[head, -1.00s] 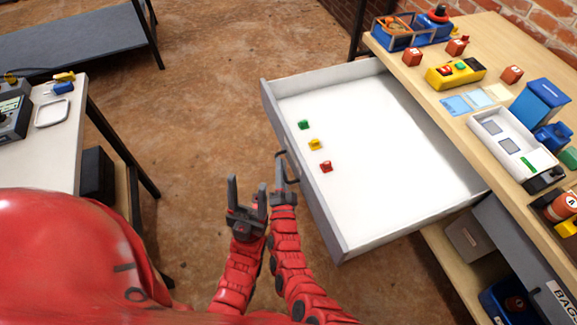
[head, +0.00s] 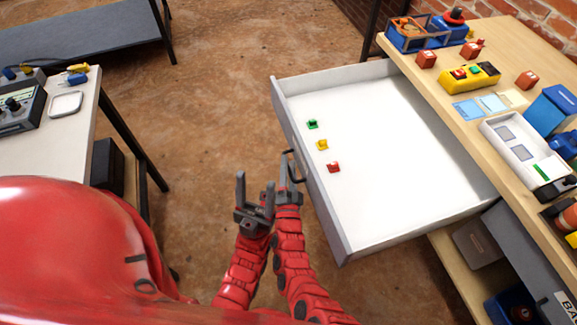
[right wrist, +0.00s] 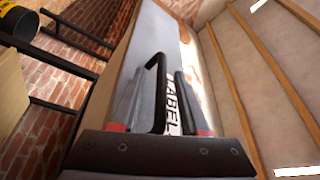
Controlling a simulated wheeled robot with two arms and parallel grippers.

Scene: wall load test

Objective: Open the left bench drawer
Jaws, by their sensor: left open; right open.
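The bench drawer (head: 400,190) is pulled far out of the wooden bench on the right. Its white floor holds a small green piece (head: 312,124), a yellow piece (head: 322,145) and a red piece (head: 333,167) near its front. A dark handle (head: 292,165) sits on the drawer front; it also shows in the right wrist view (right wrist: 155,95). My right gripper (head: 288,180) is open at the handle, with the bar between its fingers. I cannot tell whether they touch. My left gripper (head: 255,195) is open and empty, just left of the right one.
The bench top (head: 440,75) carries a yellow button box (head: 470,76), a white tray (head: 520,145), blue bins and red blocks. A white table (head: 65,140) stands at the left, a dark low bench (head: 80,40) behind it. Brown floor between is clear.

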